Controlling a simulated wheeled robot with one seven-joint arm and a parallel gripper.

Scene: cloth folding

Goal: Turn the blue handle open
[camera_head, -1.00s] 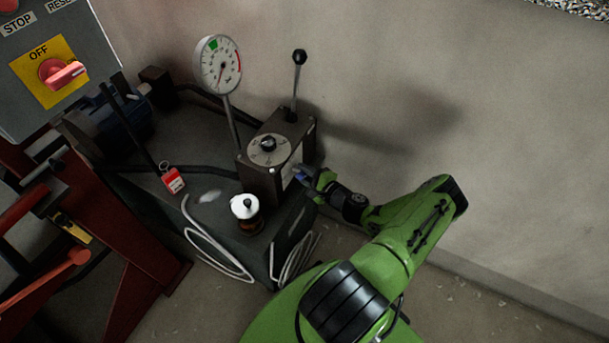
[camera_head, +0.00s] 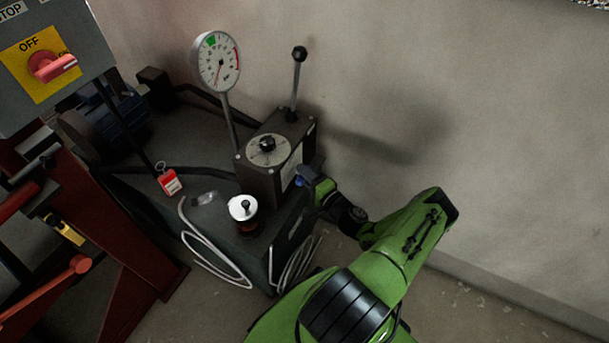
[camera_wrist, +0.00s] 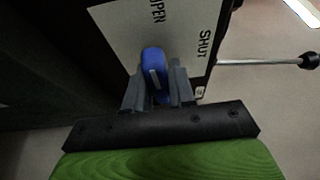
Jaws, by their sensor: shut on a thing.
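The blue handle (camera_wrist: 153,62) shows in the wrist view in front of a pale plate (camera_wrist: 115,30) marked OPEN on the left and SHUT on the right. Its top end stands between the two words. My gripper (camera_wrist: 158,82) is shut on the blue handle, with one grey finger on each side. In the head view my gripper (camera_head: 311,180) is at the right side of the dark valve box (camera_head: 262,178). Only a small bit of blue (camera_head: 299,182) shows there, and my gripper hides most of the handle.
A black-knobbed lever (camera_head: 297,75) rises from the box, with a pressure gauge (camera_head: 217,62) beside it. A white-topped cap (camera_head: 243,207), a red tag (camera_head: 169,181) and pale hoses (camera_head: 207,262) are left of my arm. The wall is close behind; the floor at right is clear.

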